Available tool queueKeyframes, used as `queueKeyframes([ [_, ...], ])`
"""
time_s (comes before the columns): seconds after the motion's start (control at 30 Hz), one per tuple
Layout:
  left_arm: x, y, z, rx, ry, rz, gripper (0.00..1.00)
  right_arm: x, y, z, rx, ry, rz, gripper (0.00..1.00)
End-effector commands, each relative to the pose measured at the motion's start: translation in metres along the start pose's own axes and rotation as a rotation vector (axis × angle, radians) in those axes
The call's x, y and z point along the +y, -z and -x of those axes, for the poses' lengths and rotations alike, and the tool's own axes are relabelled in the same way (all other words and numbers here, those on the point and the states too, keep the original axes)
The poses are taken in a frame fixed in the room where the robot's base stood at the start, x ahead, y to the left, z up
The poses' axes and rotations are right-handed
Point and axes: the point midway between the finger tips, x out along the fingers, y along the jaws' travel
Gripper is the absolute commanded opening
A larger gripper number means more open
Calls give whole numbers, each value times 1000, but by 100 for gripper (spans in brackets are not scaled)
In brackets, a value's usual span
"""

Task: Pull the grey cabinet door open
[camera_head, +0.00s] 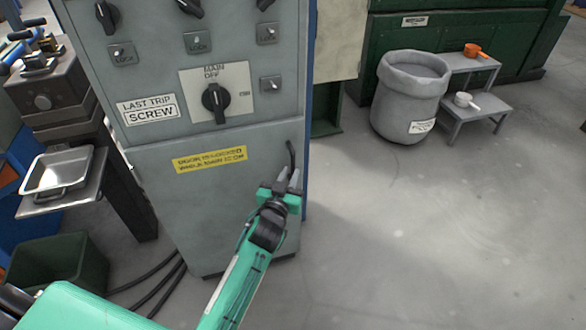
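The grey cabinet (154,79) stands upright in the left half of the head view. Its lower door (195,215) bears a yellow label and looks flush with the cabinet front. A dark, slim, bent handle (291,153) sits near the door's right edge. My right gripper is not in view.
Grey floor is open to the right of the cabinet. A grey bin (408,105) and a small stepped stand (480,104) are farther back. At left are a metal tray (45,183), a dark green crate (62,268) and black cables (160,283) on the floor.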

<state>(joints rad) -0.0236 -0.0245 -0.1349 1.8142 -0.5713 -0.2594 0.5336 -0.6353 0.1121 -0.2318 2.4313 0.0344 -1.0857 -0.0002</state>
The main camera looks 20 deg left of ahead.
Motion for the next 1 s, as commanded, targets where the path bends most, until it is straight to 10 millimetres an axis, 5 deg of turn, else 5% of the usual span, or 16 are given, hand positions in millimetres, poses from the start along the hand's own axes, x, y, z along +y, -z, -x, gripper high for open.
queueKeyframes([
  [0.23, 0, 0, -28, 1, -1, 0, 17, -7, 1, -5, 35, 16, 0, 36],
  [0.63, 0, 0, -34, 0, 0, 0, 17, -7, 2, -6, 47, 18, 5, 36],
  [0.73, 0, 0, -34, 0, 0, 0, 0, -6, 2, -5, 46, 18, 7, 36],
  [1.0, 0, 0, -33, 0, -1, 0, 0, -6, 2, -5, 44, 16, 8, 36],
])
